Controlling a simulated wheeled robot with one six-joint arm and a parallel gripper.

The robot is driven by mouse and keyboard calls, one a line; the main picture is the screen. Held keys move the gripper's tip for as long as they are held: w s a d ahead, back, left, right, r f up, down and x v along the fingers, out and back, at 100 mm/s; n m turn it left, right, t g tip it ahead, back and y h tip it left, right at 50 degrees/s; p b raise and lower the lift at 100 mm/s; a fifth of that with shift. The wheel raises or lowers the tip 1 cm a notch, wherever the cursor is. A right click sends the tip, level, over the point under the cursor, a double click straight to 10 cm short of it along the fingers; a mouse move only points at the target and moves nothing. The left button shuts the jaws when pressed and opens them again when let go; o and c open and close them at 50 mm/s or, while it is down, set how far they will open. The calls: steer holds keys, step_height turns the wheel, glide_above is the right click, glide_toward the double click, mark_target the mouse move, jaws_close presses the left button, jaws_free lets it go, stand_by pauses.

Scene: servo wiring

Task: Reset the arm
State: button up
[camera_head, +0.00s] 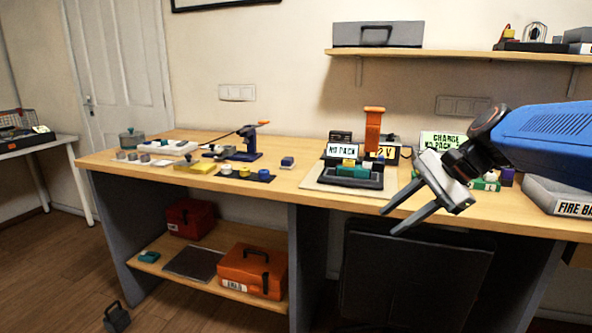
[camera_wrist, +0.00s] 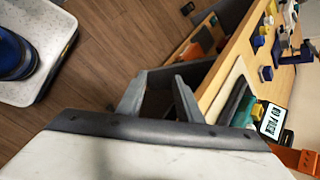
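My arm (camera_head: 540,140) reaches in from the right in the head view, a blue link with a white and black wrist. My gripper (camera_head: 392,222) points down and to the left, in front of the workbench's front edge. Its two grey fingers are apart with nothing between them. In the wrist view the gripper (camera_wrist: 155,90) also shows its fingers spread, with the dark space under the bench behind them.
The wooden workbench (camera_head: 290,190) carries a charging station (camera_head: 372,165) with an orange upright, small parts at left, and a grey "FIRE" box (camera_head: 560,197) at right. Below are an orange toolbox (camera_head: 252,270) and a dark panel (camera_head: 415,280). Floor (camera_head: 50,270) is open at left.

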steer(key=s+d+f+n+t+h, duration=0.1)
steer(key=s+d+f+n+h, duration=0.2)
steer(key=s+f+n, duration=0.3)
steer(key=s+d+f+n+h, duration=0.3)
steer(key=s+f+n, duration=0.4)
steer(key=s+f, duration=0.3)
steer(key=s+h, duration=0.1)
steer(key=s, duration=0.2)
steer(key=shift+s+d+t, duration=0.2)
steer(key=shift+d+t, duration=0.15)
steer(key=shift+t, duration=0.05)
steer(key=shift+c, duration=0.4)
